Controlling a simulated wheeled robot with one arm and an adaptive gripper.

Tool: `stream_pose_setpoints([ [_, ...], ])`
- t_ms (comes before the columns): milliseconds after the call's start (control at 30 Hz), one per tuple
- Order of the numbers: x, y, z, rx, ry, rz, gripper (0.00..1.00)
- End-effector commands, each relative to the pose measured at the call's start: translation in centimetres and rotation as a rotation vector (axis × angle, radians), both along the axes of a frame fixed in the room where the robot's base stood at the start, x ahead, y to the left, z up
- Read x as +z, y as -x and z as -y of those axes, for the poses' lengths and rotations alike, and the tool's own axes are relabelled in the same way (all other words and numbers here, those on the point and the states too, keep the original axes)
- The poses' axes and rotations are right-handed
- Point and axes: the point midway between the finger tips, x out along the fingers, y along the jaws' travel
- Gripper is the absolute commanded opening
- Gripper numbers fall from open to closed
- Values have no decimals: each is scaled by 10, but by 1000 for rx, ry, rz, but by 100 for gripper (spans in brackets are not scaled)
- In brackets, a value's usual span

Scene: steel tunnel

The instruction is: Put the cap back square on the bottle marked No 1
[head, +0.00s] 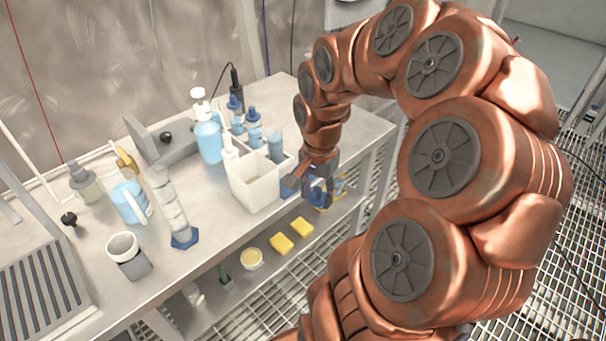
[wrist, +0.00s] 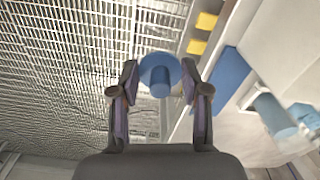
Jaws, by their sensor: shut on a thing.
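My gripper (head: 318,190) is just off the bench's front edge, to the right of the white bin. In the wrist view my gripper (wrist: 160,80) is shut on a blue cap (wrist: 160,74), a round flange with a narrower stub, held between the fingertips. Beneath it are the floor grating and the shelf edge. In the head view the cap cannot be told apart from the fingers. Small blue-topped bottles (head: 254,130) stand in the rack behind the white bin. No number is legible, so I cannot tell which bottle is No 1.
A white bin (head: 262,187), a blue pump bottle (head: 208,138) and a blue beaker (head: 275,145) crowd the bench near the gripper. A tall cylinder (head: 170,205) and a jug (head: 130,200) stand left. Yellow sponges (head: 281,243) lie on the lower shelf. The bench's far right is clear.

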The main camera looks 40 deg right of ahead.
Motion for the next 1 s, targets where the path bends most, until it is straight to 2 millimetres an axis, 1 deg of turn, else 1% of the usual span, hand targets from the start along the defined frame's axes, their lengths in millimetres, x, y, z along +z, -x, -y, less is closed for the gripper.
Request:
stream_pose_setpoints([
  [133,7,-6,4,-3,-3,-1,28],
  [267,20,-22,14,-11,-7,-4,28],
  [600,58,-85,43,-28,-17,-6,28],
  [800,76,-123,56,-29,-16,-8,28],
  [1000,92,-163,64,-20,-11,-9,28],
])
